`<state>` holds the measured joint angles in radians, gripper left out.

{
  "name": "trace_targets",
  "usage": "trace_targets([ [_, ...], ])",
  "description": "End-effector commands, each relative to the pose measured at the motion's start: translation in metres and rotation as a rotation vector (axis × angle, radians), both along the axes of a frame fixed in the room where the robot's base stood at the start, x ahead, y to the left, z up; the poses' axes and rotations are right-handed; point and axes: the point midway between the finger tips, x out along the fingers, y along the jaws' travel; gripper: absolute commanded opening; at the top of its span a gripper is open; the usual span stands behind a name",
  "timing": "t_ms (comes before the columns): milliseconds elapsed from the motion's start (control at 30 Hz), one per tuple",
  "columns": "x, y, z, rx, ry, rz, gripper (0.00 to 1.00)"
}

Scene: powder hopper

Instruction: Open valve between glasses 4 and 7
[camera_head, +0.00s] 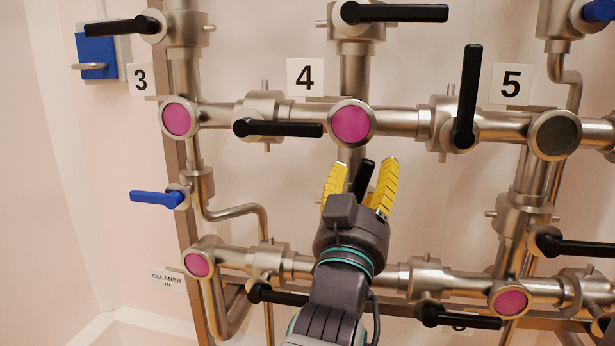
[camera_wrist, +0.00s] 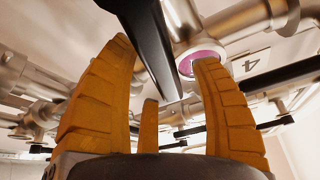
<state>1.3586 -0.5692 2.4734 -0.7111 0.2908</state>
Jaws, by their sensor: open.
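Glass 4 (camera_head: 351,123) is a round pink window at a pipe junction, beside its "4" label (camera_head: 305,77). It also shows in the wrist view (camera_wrist: 190,61), partly behind a finger. The black valve handle (camera_head: 364,180) below glass 4 points upward between my gripper's yellow fingers. In the wrist view the handle (camera_wrist: 152,45) runs between the spread fingers. My gripper (camera_head: 362,166) is open around the handle; clear contact does not show. The valve body and lower pipe are hidden behind my gripper. I cannot make out glass 7 or its label.
A horizontal black handle (camera_head: 278,128) lies left of glass 4, and an upright one (camera_head: 468,98) lies right. A lower pipe with black handles (camera_head: 462,318) runs behind my arm. A blue handle (camera_head: 157,198) is at left. Bare wall shows between the pipes.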

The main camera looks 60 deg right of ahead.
Motion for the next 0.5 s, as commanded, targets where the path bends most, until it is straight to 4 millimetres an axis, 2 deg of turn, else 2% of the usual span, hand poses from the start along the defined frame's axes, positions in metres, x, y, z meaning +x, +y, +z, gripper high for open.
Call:
trace_targets([
  [233,0.0,0.0,0.015,-0.005,-0.001,0.0,0.58],
  [500,0.0,0.001,0.056,-0.006,-0.001,0.0,0.58],
])
